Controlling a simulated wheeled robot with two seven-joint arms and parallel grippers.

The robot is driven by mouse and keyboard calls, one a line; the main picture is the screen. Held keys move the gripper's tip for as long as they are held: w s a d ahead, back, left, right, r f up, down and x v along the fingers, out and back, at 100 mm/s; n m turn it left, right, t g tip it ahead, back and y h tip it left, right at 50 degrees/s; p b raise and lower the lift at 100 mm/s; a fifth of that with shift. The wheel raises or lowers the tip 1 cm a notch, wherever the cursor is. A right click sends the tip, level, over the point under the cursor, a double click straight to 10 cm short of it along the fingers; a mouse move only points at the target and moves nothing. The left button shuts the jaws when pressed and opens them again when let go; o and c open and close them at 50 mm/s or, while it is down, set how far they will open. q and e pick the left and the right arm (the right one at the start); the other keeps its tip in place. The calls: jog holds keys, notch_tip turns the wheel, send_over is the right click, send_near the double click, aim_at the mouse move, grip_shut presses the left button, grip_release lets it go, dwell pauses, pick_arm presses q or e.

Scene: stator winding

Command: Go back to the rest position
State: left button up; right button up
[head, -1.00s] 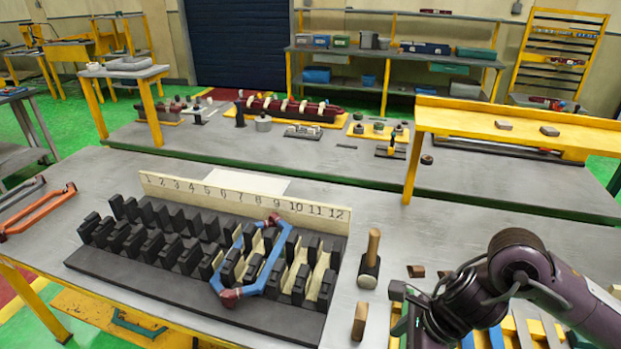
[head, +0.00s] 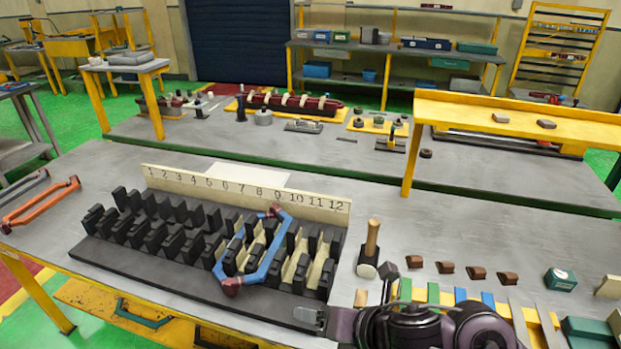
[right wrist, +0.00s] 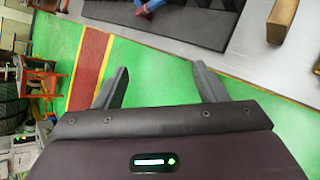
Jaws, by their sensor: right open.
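The black slotted stator block (head: 130,262) lies on the near table, with a pale number strip (head: 215,185) marked 1 to 12 behind it. A blue coil (head: 272,262) with dark red ends sits across its slots, right of the middle. My right gripper (right wrist: 162,88) is open and empty, its two fingers well apart over the floor in the right wrist view. In the head view my right arm is at the bottom edge, its grey fingers (head: 308,316) just in front of the block's right end. My left gripper is not in view.
A mallet (head: 371,240) stands right of the block, with a wooden piece (head: 361,298) nearer me. An orange coil (head: 40,204) lies at the table's left. Small brown blocks (head: 446,267) and a green box (head: 560,279) are at right.

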jog(key=s+d+f+m+g+h, duration=0.15)
jog(key=s+d+f+m, duration=0.35)
jog(key=m, duration=0.7)
jog(key=s+d+f+m+g+h, duration=0.1)
jog(key=s+d+m+h, duration=0.15)
jog(key=d+m, duration=0.6)
jog(key=s+d+f+m+g+h, duration=0.1)
jog(key=s+d+f+m+h, duration=0.25)
jog(key=m, duration=1.05)
notch_tip(320, 180, down, 31)
jog(key=s+g+b, duration=0.1)
jog(key=b, duration=0.2)
jog(key=s+d+f, duration=0.1)
jog(key=s+f, duration=0.9)
jog(key=s+d+f+g+b, duration=0.1)
jog(key=s+d+f, duration=0.1)
jog(key=s+f, duration=0.8)
jog(key=shift+d+f+n+b, duration=0.25)
jog(key=shift+f+n+b, duration=0.1)
jog(key=shift+f, duration=0.15)
jog(key=shift+s+g, duration=0.1)
jog(key=shift+g, duration=0.15)
